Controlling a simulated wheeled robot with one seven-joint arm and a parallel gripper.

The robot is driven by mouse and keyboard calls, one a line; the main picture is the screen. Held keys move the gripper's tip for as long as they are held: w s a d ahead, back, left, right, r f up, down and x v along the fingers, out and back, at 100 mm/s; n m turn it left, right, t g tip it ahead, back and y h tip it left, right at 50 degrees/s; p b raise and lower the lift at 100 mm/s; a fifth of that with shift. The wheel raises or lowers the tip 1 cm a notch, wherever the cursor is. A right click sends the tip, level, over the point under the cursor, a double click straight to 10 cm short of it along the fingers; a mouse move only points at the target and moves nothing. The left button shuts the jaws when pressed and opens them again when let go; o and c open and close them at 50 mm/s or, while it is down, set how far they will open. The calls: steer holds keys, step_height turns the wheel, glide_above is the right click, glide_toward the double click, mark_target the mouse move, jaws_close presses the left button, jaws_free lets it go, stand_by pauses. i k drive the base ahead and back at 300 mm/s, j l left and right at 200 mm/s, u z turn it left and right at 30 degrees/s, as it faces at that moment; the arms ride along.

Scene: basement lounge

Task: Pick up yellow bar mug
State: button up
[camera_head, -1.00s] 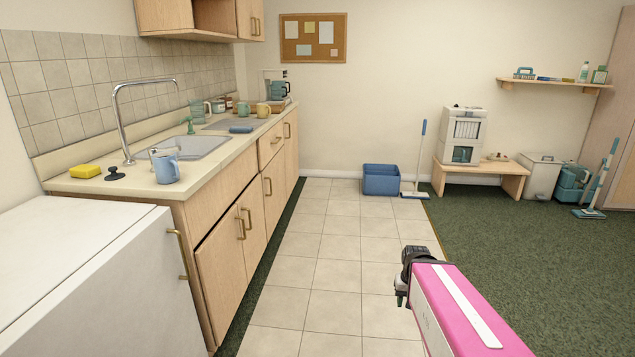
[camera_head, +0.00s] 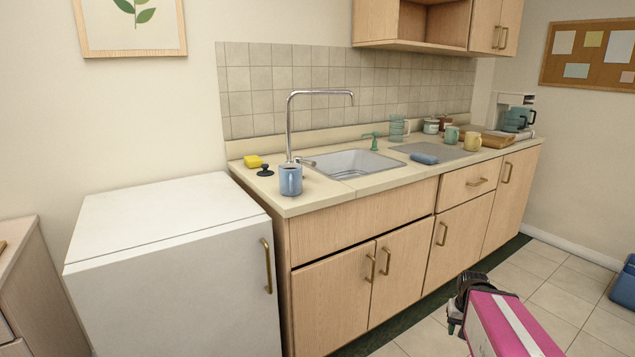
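A yellow mug (camera_head: 472,141) stands on the far right part of the kitchen counter, in front of a wooden board. A green mug (camera_head: 451,135) stands just left of it. My gripper (camera_head: 454,318) is low at the bottom right, at the end of my pink arm, over the floor and well apart from the mugs. Its fingers are dark and small, so I cannot tell whether they are open or shut. No object shows in it.
The counter (camera_head: 300,204) holds a blue mug (camera_head: 290,180), yellow sponge (camera_head: 253,161), sink (camera_head: 350,163), tall faucet (camera_head: 290,125), blue cloth roll (camera_head: 424,158), glass pitcher (camera_head: 398,128) and coffee maker (camera_head: 515,115). A white cabinet (camera_head: 170,270) stands left.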

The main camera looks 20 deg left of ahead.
mark_target(474, 140)
steer(key=i+l+u, duration=0.4)
steer(key=l+u, duration=0.25)
steer(key=i+l+u, duration=0.1)
steer(key=l+u, duration=0.2)
steer(key=i+l+u, duration=0.1)
steer(key=l+u, duration=0.25)
steer(key=l, duration=0.15)
steer(key=l+u, duration=0.3)
steer(key=l, duration=0.15)
steer(key=l+z, duration=0.25)
steer(key=z, duration=1)
